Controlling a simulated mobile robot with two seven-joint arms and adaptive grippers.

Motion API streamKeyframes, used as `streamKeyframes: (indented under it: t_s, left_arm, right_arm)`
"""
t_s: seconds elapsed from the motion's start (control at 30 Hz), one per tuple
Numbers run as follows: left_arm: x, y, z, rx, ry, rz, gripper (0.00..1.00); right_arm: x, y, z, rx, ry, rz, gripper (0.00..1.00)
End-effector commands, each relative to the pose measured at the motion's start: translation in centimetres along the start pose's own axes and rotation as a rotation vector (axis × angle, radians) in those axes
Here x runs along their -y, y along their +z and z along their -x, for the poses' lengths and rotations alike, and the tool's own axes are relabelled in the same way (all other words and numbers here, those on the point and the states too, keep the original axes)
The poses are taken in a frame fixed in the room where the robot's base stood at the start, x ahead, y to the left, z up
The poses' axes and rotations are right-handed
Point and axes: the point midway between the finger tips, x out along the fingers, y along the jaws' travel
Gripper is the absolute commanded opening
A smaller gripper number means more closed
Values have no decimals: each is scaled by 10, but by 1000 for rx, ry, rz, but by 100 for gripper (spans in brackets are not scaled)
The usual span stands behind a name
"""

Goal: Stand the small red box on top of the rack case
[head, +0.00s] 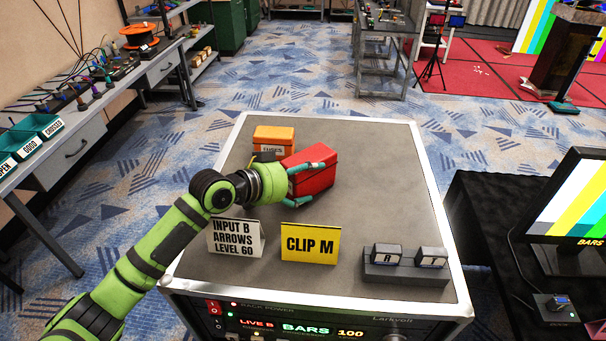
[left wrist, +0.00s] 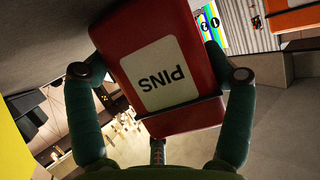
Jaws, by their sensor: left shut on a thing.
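The small red box (head: 311,170) is at the middle of the grey top of the rack case (head: 385,190). My left gripper (head: 303,184) is shut on it, with one finger on its far side and one on its near side. In the left wrist view the red box (left wrist: 160,72) sits between both fingers, and its white label reads PINS upside down. I cannot tell whether its underside touches the case top. My right gripper is in neither view.
An orange box (head: 273,139) stands just behind and left of the red box. A white sign (head: 235,238), a yellow CLIP M sign (head: 310,243) and a two-button block (head: 405,265) line the front of the case top.

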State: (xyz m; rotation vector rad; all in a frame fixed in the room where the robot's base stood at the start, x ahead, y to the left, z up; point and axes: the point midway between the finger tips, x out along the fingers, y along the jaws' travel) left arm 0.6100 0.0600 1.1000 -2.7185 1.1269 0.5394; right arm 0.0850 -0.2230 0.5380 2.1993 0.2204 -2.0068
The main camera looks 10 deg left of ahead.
Motion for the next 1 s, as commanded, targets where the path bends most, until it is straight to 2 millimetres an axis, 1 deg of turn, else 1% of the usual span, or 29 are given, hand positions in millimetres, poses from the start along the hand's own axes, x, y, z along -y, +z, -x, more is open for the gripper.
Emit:
streamKeyframes:
  t_s: [0.03,0.17,0.2,0.23,0.67,0.77,1.0]
  left_arm:
    - [0,-2,0,-5,0,-1,33]
    - [0,1,-1,-4,0,-1,33]
    - [0,2,-1,0,0,0,94]
    - [0,2,-1,0,0,0,100]
    - [0,-1,2,0,-1,0,100]
    - [1,2,12,0,-2,-2,100]
    - [0,3,51,0,-1,-4,100]
  right_arm:
    - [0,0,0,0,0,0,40]
    - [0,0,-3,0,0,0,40]
    - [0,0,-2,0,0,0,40]
    - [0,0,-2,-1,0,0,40]
    - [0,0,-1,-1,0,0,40]
    - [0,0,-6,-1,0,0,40]
    - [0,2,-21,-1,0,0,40]
